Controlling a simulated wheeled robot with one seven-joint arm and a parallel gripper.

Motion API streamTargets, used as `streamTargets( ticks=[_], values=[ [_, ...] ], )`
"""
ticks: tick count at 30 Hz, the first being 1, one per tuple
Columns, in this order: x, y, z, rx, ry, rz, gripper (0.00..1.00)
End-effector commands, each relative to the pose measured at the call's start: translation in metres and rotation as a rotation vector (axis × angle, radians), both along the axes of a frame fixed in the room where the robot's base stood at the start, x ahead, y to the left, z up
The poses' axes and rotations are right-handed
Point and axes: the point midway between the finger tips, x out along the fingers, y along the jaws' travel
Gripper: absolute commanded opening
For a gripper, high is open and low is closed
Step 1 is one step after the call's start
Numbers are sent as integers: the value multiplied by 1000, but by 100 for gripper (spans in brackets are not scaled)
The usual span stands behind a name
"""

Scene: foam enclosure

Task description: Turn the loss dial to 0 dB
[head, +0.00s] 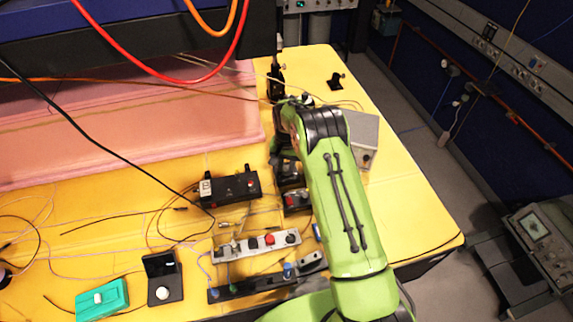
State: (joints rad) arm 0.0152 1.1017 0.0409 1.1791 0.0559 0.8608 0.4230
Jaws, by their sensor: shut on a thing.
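My gripper (287,170) is the dark part below the wrist at the end of my green arm, in the middle of the head view. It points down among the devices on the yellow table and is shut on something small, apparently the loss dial. The dial, its scale and the fingertips are hidden by the gripper and arm, so I cannot read the setting. A small dark box (297,201) with a red part stands just below the gripper in the picture.
A black box (231,188) stands left of the gripper. A silver strip (257,245) with knobs and a dark rail (262,283) lie in front. A grey box (361,138) is right of my arm. Pink foam (130,120) is behind.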

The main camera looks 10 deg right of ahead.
Motion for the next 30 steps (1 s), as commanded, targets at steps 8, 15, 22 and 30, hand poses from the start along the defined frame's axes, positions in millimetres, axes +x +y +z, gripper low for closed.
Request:
streamTargets(
  ticks=[8,15,22,30],
  values=[
    [1,0,-1,0,-3,115,0],
    [1,1,-2,-2,-4,317,0],
    [1,1,-2,-1,-4,537,0],
    [1,2,-1,-1,-4,794,0]
  ],
)
